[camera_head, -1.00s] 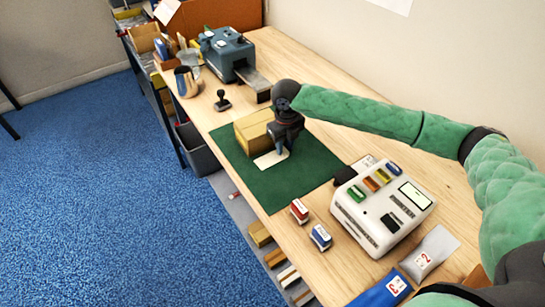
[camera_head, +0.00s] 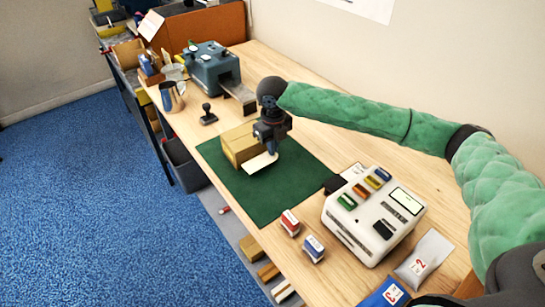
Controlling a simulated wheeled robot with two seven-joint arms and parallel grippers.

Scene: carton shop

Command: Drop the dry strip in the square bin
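The pale strip (camera_head: 259,164) is at the tips of my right gripper (camera_head: 271,153), which looks shut on its right end. The strip is tilted and seems to be held just above the green mat (camera_head: 285,190), in front of a tan carton (camera_head: 237,145). The gripper partly hides the carton's right side. A grey open bin (camera_head: 184,164), likely the square bin, stands below the table's left edge. Its inside shows only in part. My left gripper is not in view.
A white machine (camera_head: 372,215) with coloured blocks stands right of the mat. Two small stamps (camera_head: 290,222) sit near the front edge. A black-handled stamp (camera_head: 208,115), a jug (camera_head: 171,97) and a blue-grey machine (camera_head: 213,68) stand beyond. Blue floor is clear at left.

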